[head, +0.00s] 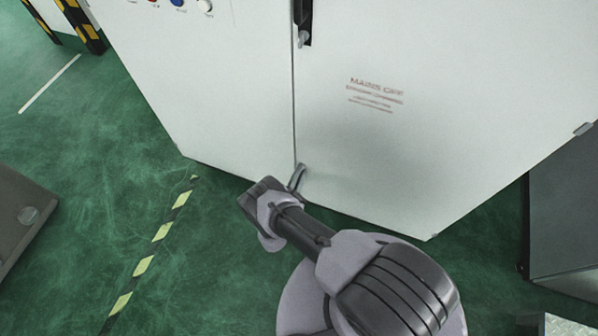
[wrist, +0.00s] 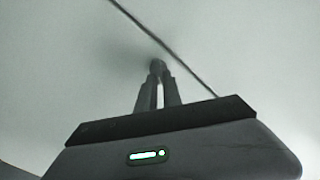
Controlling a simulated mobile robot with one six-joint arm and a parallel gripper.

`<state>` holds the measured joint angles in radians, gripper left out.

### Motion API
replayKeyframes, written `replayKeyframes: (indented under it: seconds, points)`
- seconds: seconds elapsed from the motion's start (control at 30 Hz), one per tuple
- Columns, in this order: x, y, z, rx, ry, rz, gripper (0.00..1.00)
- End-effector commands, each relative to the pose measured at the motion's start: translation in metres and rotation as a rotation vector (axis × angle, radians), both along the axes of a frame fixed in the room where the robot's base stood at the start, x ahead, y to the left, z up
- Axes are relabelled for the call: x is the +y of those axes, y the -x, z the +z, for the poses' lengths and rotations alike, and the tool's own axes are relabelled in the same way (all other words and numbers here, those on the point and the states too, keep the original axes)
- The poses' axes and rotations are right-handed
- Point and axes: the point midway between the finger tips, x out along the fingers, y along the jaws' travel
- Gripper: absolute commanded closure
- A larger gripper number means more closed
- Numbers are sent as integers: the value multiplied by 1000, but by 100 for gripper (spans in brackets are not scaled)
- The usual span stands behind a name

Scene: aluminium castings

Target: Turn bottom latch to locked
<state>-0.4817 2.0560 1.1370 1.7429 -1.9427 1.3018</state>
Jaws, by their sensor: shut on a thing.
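The bottom latch is a small grey piece low on the white cabinet, beside the door seam. In the wrist view the latch (wrist: 157,65) shows as a dark rounded end at my fingertips, mostly hidden by them. My gripper (wrist: 158,82) is shut on it, with its two fingers close together and a narrow gap between them. In the head view my gripper (head: 296,179) reaches the lower door edge from the front. The latch's exact angle cannot be told, as the fingers cover it.
The white cabinet (head: 420,150) fills the middle, with a black upper handle (head: 303,22) and red printed lettering (head: 375,91). A grey cabinet (head: 565,210) stands at right. A grey box (head: 22,215) stands at left. Green floor with a striped line (head: 155,245) is open at left.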

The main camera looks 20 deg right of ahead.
Motion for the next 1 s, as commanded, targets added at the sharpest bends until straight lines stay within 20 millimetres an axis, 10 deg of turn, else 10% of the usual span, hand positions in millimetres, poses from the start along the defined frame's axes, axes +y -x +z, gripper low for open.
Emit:
replayKeyframes:
  seconds: [1.0]
  points:
    - [-2, 2, -4, -258, -355, 1, 100]
